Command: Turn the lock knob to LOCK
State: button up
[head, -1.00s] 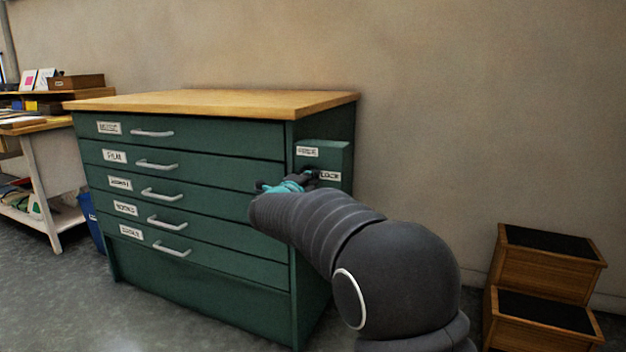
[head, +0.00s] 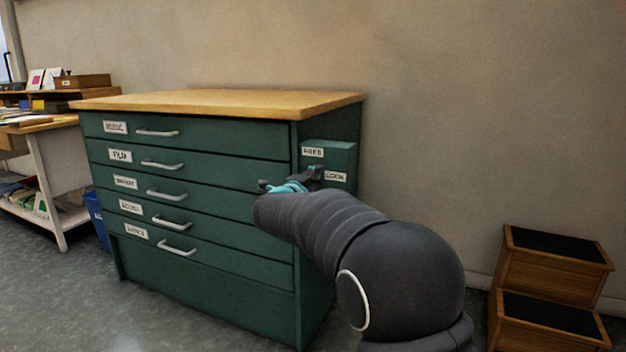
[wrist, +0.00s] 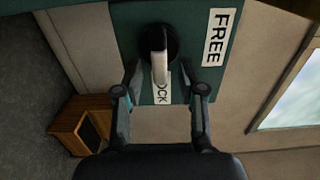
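The lock knob (wrist: 172,42) is a round black disc with a pale bar handle, on a green panel in the wrist view. The bar points down in that view, toward the LOCK label (wrist: 162,96), and covers part of it. The FREE label (wrist: 215,38) is to the right of the knob. My gripper (wrist: 164,88) is open, its two fingers apart below and either side of the bar, with nothing held.
The lock box is on the right side of a green drawer cabinet (head: 200,285) with a wooden top. A wooden step stool (head: 550,270) stands at the right by the wall. A white-legged table (head: 50,185) is at the left. Floor is clear in front.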

jog(key=v, duration=1.2)
jog(key=shift+a, duration=0.1)
